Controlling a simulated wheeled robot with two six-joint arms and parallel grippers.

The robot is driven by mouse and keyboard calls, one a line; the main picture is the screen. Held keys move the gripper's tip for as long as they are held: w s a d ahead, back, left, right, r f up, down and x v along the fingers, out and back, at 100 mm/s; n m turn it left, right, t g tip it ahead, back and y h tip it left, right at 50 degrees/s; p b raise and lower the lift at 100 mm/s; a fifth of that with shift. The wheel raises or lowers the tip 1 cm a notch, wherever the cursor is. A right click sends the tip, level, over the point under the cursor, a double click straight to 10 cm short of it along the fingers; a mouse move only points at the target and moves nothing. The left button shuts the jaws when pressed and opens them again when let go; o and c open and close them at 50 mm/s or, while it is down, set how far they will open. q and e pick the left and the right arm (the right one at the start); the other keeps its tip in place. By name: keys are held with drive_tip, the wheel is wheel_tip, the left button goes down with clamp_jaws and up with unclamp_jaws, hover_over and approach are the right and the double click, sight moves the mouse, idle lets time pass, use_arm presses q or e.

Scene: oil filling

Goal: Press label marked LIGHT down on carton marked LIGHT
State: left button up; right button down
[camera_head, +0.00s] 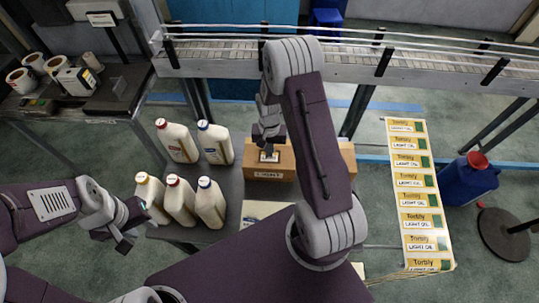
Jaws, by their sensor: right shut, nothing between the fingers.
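A brown carton (284,170) stands on the grey table, with a small white printed mark on its front that is too small to read surely. A small pale label (269,157) lies on the carton's top, its print unreadable. My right gripper (268,149) is shut and empty, pointing down right at this label. I cannot tell whether the fingertips touch it. My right forearm hides part of the carton's right side. My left gripper (127,236) is left of and below the carton, away from it, near the white bottles; its jaw opening is unclear.
Several white bottles (178,142) with red, blue and yellow caps stand left of the carton. A long sheet of yellow "Torbly LIGHT OIL" labels (414,190) lies at right. A blue jug (467,180) stands beyond it. A conveyor (350,58) crosses the back. Label rolls (33,63) sit at far left.

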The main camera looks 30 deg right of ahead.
drive_tip(key=shift+f+b, duration=0.65)
drive_tip(key=shift+f, duration=0.25)
idle(0.6)
idle(0.4)
wheel_tip(320, 180, up, 8)
drive_tip(key=p, duration=0.6)
drive_tip(key=shift+p, duration=0.4)
